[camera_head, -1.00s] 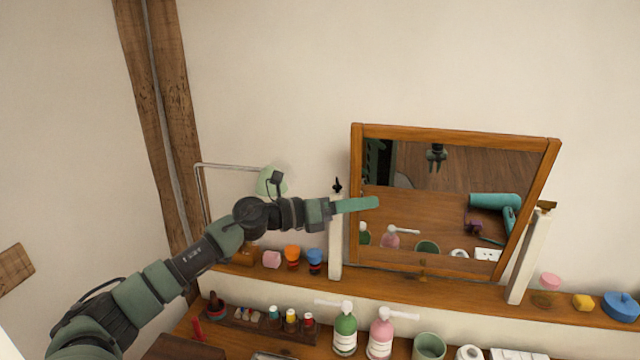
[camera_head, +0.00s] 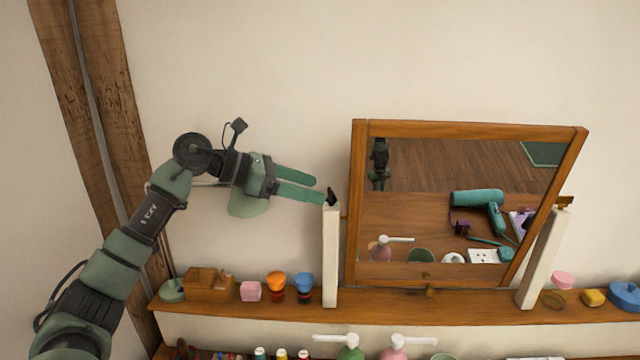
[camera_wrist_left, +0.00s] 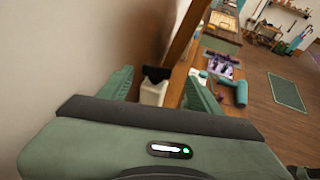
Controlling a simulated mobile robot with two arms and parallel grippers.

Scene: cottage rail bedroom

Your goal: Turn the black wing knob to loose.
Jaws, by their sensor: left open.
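The black wing knob (camera_head: 331,197) sits at the top of the white left post (camera_head: 330,258) of the tilted mirror (camera_head: 455,200). My left gripper (camera_head: 320,189) is open, its two green fingers pointing right, with the tips beside the knob. In the left wrist view the knob (camera_wrist_left: 157,74) shows dark on top of the white post (camera_wrist_left: 153,93), between my left gripper's (camera_wrist_left: 160,85) spread fingers and beyond the palm. I cannot tell whether either finger touches it. My right gripper is not seen directly.
A wooden shelf (camera_head: 440,302) carries the mirror and small items: a wooden box (camera_head: 209,286), a pink block (camera_head: 250,291), and orange (camera_head: 276,283) and blue (camera_head: 303,284) topped jars. Pump bottles stand below.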

